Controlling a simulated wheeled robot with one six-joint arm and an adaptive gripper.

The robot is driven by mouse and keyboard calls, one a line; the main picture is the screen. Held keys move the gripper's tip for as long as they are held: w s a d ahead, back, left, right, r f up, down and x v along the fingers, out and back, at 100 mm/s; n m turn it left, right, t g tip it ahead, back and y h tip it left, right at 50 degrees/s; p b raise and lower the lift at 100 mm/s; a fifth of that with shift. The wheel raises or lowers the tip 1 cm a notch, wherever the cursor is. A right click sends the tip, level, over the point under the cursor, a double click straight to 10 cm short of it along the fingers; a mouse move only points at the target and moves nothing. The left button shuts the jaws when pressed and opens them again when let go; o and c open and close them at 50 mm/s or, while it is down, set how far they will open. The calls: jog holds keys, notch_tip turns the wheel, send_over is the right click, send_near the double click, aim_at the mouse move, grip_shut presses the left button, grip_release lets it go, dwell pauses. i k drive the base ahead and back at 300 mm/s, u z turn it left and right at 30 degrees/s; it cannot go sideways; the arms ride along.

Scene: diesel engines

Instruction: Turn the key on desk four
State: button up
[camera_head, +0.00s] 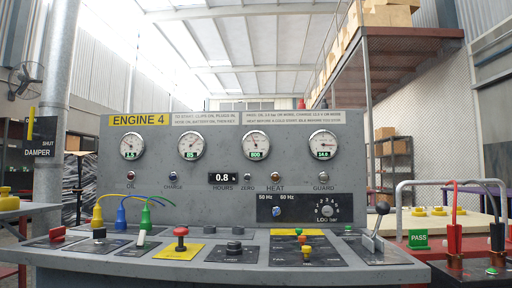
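The desk marked ENGINE 4 (138,120) stands straight ahead, with an upright grey panel and a sloped grey desk top. No part is plainly readable as the key. On the top are a small orange-yellow knob (306,250) on a dark plate, a red mushroom button (180,232) on a yellow plate, dark round knobs (234,247) and a black-knobbed lever (381,209) at the right. A blue knob (277,211) sits under the 50 Hz and 60 Hz marks. My gripper is not in view.
Several dial gauges (255,146) line the panel, above an hours display (223,178). Another desk with a green PASS sign (418,239) is at the right. A pole (56,90) rises at the left.

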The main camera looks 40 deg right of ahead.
aim_at(100, 234)
jog(key=u, duration=0.45)
jog(key=i, duration=1.1)
jog(key=z, duration=0.15)
